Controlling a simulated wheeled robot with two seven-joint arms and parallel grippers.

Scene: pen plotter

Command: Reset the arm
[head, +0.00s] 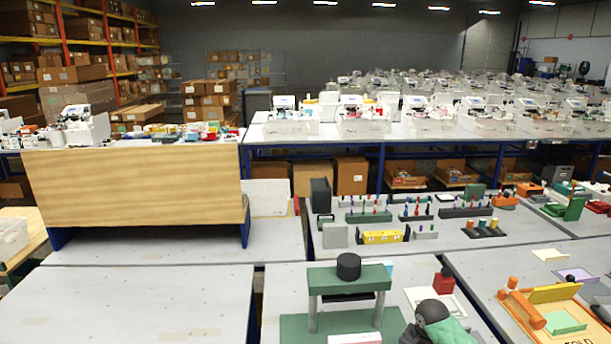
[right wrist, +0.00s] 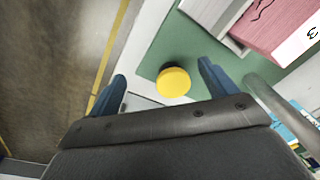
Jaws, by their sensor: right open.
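The plotter stands at the front middle of the head view. It has a green crossbar (head: 328,280) on grey posts, a black cylinder (head: 348,266) on top, and a green base (head: 297,327). A white block (head: 355,338) sits at the base's front edge. In the right wrist view, my right gripper (right wrist: 161,70) is open, its two blue fingers apart with nothing gripped. A yellow round knob (right wrist: 173,82) shows between and just beyond the fingers, by the edge of a green plate (right wrist: 178,45). I cannot tell if they touch. My left gripper is not in view.
A pink block with white paper (right wrist: 275,25) lies on the green plate. A red block (head: 444,281) stands on a white square right of the plotter. An orange tray (head: 522,318) is farther right. The grey table (head: 130,300) at left is clear; a wooden panel (head: 130,187) stands behind.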

